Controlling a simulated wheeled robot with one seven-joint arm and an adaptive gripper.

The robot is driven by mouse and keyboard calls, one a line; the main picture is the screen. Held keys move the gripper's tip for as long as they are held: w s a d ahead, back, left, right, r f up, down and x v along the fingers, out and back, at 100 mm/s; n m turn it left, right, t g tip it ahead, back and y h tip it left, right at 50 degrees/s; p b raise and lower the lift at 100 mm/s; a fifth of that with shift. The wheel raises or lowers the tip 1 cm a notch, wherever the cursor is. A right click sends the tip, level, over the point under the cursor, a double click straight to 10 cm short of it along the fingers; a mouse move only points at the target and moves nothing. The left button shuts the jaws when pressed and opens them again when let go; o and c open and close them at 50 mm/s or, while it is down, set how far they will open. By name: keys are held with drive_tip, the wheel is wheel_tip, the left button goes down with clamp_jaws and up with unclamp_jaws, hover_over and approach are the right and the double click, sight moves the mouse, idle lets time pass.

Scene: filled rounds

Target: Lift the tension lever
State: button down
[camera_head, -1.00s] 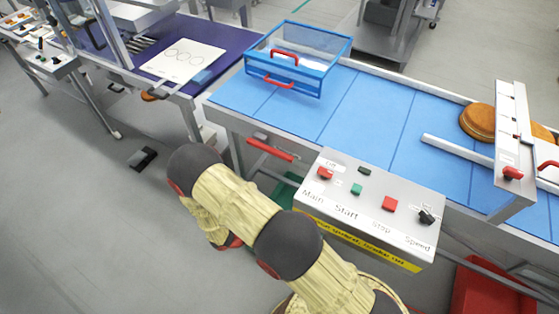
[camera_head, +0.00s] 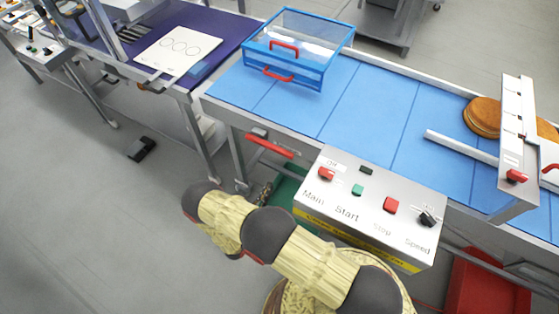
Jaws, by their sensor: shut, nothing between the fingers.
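A lever with a red grip (camera_head: 270,146) sits under the near edge of the blue conveyor, left of the control box; I take it to be the tension lever. My arm, in a pale yellow cover with dark joints, reaches up from the lower right to below and left of this lever. No contact with the lever shows.
The control box (camera_head: 372,204) with red, green and black controls juts out right of the lever. A green bin (camera_head: 287,190) is below it and a red bin (camera_head: 487,287) at lower right. A blue clear-walled guard (camera_head: 298,50) stands on the conveyor (camera_head: 350,108). Floor at left is mostly clear.

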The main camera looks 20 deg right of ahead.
sight(269, 146)
drive_tip(key=shift+r, duration=0.1)
drive_tip(key=w+d+r, duration=0.6)
drive_tip(key=d, duration=0.1)
drive_tip(key=shift+w+r, duration=0.2)
drive_tip(key=shift+w, duration=0.2)
idle(0.3)
drive_tip(key=shift+w, duration=0.15)
